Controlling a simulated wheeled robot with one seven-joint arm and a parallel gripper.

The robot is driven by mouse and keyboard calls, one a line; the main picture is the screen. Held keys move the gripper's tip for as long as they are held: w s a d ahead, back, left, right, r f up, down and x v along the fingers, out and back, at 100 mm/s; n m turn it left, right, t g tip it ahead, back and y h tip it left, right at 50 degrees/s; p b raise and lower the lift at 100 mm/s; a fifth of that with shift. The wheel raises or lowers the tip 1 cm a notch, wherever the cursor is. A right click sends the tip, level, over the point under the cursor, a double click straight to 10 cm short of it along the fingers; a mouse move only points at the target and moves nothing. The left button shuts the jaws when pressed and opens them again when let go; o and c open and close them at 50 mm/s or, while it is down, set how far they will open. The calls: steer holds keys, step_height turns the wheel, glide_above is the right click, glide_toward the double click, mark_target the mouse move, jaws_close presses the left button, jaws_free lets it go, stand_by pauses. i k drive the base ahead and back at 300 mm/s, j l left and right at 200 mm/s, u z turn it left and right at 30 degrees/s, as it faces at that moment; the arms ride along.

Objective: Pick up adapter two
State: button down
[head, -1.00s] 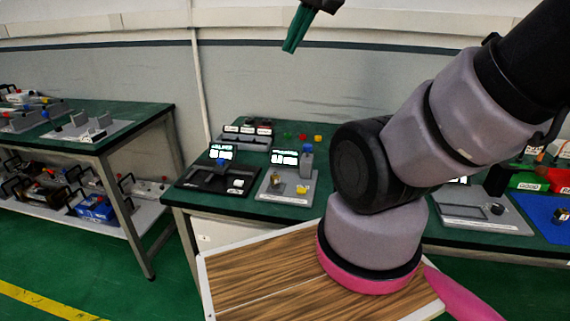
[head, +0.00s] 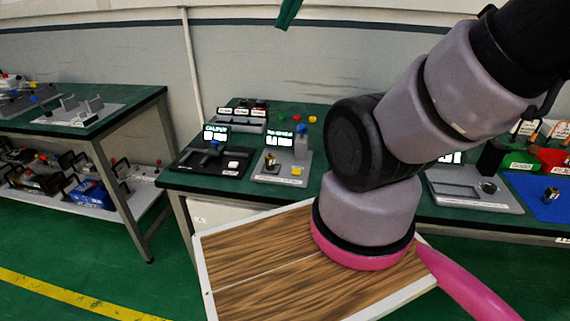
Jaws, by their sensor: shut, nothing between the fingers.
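No label marks adapter two, so I cannot tell which part it is. A small brass-coloured part (head: 271,160) stands on a grey device with a lit display on the middle bench. Another small brass and dark part (head: 551,194) stands on a blue mat at the far right. My gripper (head: 288,12) shows only as green fingers at the top edge, shut and empty. It is above and apart from the bench, in front of the wall. My arm hides part of the bench between the two brass parts.
The middle green bench (head: 186,180) carries a black caliper device (head: 212,158), a grey labelled box (head: 238,122) and small coloured buttons. Green and red bins (head: 521,160) stand at right. A left bench (head: 95,125) has loaded shelves. Green floor between the benches is clear.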

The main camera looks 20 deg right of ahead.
mark_target(270, 159)
steer(key=z, duration=0.25)
steer(key=j+z, duration=0.35)
steer(key=k+j+z, duration=0.1)
steer(key=j+z, duration=0.3)
steer(key=j, duration=0.45)
steer(key=k+j+z, duration=0.1)
steer(key=j, duration=0.4)
steer(key=k+j, duration=0.15)
steer(key=j, duration=0.3)
steer(key=j+z, duration=0.1)
steer(key=j, duration=0.35)
steer(key=i, duration=0.2)
